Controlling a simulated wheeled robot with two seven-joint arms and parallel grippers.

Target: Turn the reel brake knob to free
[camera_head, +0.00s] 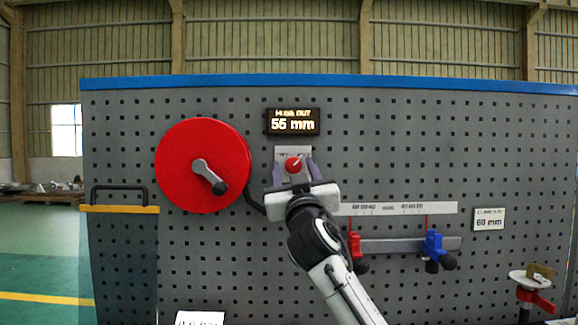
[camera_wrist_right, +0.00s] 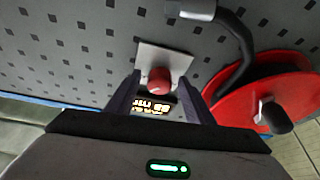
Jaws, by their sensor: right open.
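The reel brake knob (camera_head: 293,164) is a small red knob with a pale pointer mark, on a light plate (camera_head: 283,153) on the pegboard. In the right wrist view the knob (camera_wrist_right: 158,82) shows between my gripper's fingers. My right gripper (camera_head: 292,170) is open, with one dark finger on each side of the knob; I cannot tell whether they touch it. The plate's lettering is too small to read. The large red reel (camera_head: 180,165) with a crank handle (camera_head: 209,176) is to the left of the knob. My left gripper is out of view.
A display (camera_head: 293,122) reading "55 mm" hangs above the knob. A scale strip (camera_head: 400,208) with a red clamp (camera_head: 355,248) and a blue clamp (camera_head: 434,246) is at lower right, beside a "60 mm" card (camera_head: 489,219). A black cable curves between reel and gripper.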

